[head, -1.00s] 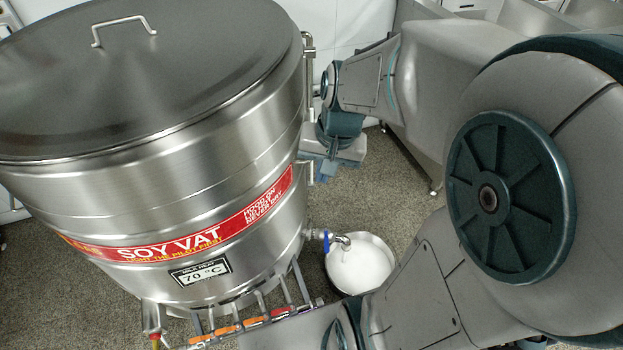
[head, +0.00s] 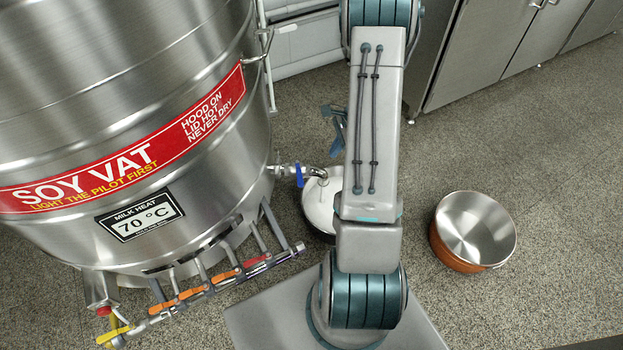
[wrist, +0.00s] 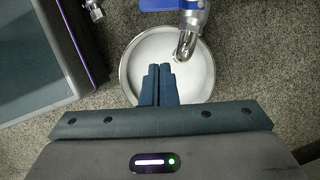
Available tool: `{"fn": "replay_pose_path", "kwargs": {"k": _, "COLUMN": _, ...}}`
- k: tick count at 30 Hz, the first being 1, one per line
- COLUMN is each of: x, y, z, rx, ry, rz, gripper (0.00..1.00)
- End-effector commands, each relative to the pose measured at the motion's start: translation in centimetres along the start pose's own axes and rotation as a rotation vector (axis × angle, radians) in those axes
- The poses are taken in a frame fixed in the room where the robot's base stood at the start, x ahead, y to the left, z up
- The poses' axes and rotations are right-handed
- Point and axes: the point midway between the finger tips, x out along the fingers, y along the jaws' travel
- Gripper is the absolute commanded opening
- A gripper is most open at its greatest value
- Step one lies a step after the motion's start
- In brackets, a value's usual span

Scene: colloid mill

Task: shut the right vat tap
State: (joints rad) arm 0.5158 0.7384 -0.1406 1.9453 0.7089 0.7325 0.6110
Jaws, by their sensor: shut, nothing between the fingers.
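The soy vat (head: 120,120) is a large steel drum at the left of the head view. A tap with a blue lever (head: 299,175) comes out low on its right side. The lever lies crosswise to its pipe. In the wrist view, the blue lever (wrist: 157,5) is cut by the top edge, beside the steel spout (wrist: 188,38). A round pan (wrist: 140,78) of white liquid sits beneath the spout. My gripper (wrist: 159,68) is shut and empty above this pan, a little left of and below the spout tip, apart from the lever. I cannot tell whether liquid is running.
A burner pipe rack with orange handles (head: 222,277) and a yellow handle (head: 114,333) runs along the vat's base. An empty copper-coloured pot (head: 473,232) stands on the floor at right. Steel cabinets (head: 500,45) line the back. Floor around the pot is clear.

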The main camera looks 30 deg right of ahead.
Motion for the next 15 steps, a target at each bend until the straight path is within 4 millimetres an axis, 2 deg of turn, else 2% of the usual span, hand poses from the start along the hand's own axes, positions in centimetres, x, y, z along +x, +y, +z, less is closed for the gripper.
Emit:
{"fn": "replay_pose_path", "kwargs": {"k": 2, "x": 0.9, "y": 0.0, "z": -0.6, "rx": 0.017, "ry": -0.002, "rz": 0.001, "gripper": 0.0}}
{"fn": "replay_pose_path", "kwargs": {"k": 8, "x": 3.6, "y": 0.0, "z": -0.7, "rx": 0.022, "ry": -0.003, "rz": 0.002, "gripper": 0.0}}
{"fn": "replay_pose_path", "kwargs": {"k": 15, "x": 8.9, "y": 0.1, "z": -0.7, "rx": 0.02, "ry": -0.003, "rz": 0.002, "gripper": 0.0}}
